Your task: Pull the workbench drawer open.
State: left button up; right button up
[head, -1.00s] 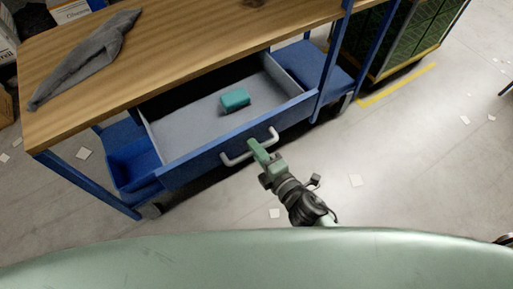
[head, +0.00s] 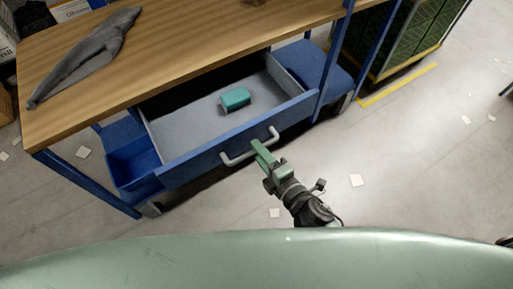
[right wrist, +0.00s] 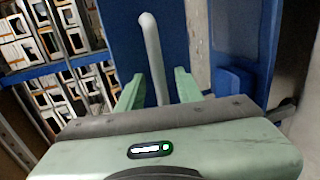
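The blue workbench drawer (head: 205,159) stands pulled well out, with its grey inside showing under the wooden top. Its pale bar handle (head: 236,158) is on the drawer front and also shows in the right wrist view (right wrist: 152,45). My right gripper (head: 259,149) is at the handle's right part in the head view. In the right wrist view its two green fingers (right wrist: 159,88) stand apart, one on each side of the bar, with small gaps visible, so it looks open. My left gripper is not in view.
A teal block (head: 235,99) lies inside the drawer. A grey cloth (head: 85,57) lies on the wooden workbench top (head: 180,55). A blue bin (head: 133,163) stands left of the drawer. The floor in front is clear apart from scattered paper pieces (head: 356,180).

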jog(key=v, duration=0.6)
jog(key=shift+b, duration=0.4)
jog(key=shift+f, duration=0.1)
jog(key=s+d+f+m+g+h, duration=0.2)
jog(key=d+f+m, duration=0.2)
jog(key=f, duration=0.6)
jog(key=s+d+f+m+g+h, duration=0.2)
jog(key=s+d+f+m, duration=0.15)
jog(key=f, duration=0.65)
jog(key=s+d+f+m+g+h, duration=0.2)
jog(key=d+f+m, duration=0.25)
jog(key=f, duration=0.65)
jog(key=s+d+f+m+g, duration=0.2)
jog(key=s+f+m, duration=0.1)
jog(key=s, duration=0.4)
jog(key=s+d+f+m+g+h, duration=0.1)
jog(key=s+f+m+g, duration=0.1)
jog(key=s+f, duration=0.4)
jog(key=s+d+f+m+g, duration=0.2)
jog(key=s+f+m, duration=0.2)
jog(key=s, duration=0.5)
jog(key=shift+s+d+f+g+h, duration=0.2)
jog(key=shift+d+f+g+h, duration=0.15)
jog(key=shift+f, duration=0.15)
